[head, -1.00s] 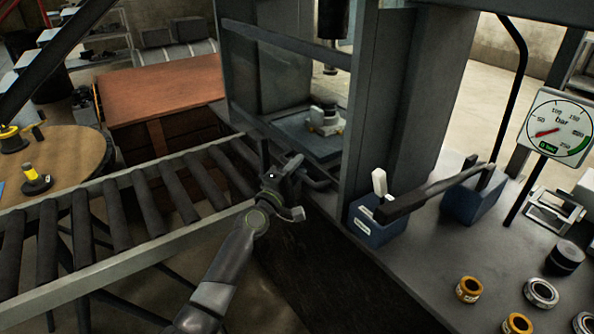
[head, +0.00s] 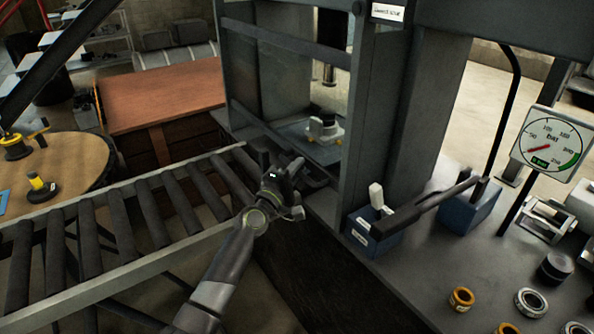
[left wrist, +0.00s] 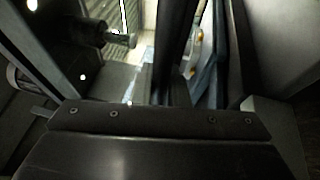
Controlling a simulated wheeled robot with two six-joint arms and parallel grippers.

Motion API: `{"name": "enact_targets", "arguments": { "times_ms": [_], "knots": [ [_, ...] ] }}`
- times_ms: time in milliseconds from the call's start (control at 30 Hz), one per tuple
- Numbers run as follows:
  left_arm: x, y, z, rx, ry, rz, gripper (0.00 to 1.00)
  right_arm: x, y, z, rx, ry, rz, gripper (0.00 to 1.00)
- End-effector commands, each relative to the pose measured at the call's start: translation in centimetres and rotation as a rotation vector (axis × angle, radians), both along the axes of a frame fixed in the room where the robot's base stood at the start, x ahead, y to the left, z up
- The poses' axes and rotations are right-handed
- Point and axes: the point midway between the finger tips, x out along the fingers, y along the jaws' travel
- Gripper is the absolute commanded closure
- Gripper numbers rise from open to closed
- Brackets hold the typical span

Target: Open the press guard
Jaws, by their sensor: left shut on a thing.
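The press guard (head: 292,44) is a dark-framed see-through panel on the front of the grey press (head: 385,130). It is down, covering the opening. My left gripper (head: 290,168) is at the guard's lower edge, beside the end of the roller conveyor. It is shut on what looks like the guard's handle; the gripper hides most of the grip. The left wrist view is dark and close, and the grip itself cannot be made out there. My right gripper is not in view.
Behind the guard, a pale part (head: 323,130) sits on the press bed. The roller conveyor (head: 130,205) runs in from the left. Right of the press stand a blue block with a dark lever (head: 430,208), a pressure gauge (head: 552,143) and several rings.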

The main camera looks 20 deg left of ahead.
Motion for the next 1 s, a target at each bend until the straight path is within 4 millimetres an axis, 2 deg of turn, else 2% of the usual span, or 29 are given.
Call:
{"name": "enact_targets", "arguments": {
  "times_ms": [33, 600, 800, 1000],
  "knots": [
    [0.0, 0.0, 2.6, 0.0, -0.007, 0.001, 1.0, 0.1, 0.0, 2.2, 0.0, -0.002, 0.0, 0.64],
    [0.1, 0.0, 15.4, 0.0, -0.008, 0.001, 1.0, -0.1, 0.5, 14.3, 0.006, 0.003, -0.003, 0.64],
    [0.1, 0.0, 19.1, 0.0, -0.008, 0.001, 1.0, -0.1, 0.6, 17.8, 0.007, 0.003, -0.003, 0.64],
    [0.1, 0.0, 21.6, 0.001, -0.008, 0.001, 1.0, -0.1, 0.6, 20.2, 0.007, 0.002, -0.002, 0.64]
  ]
}}
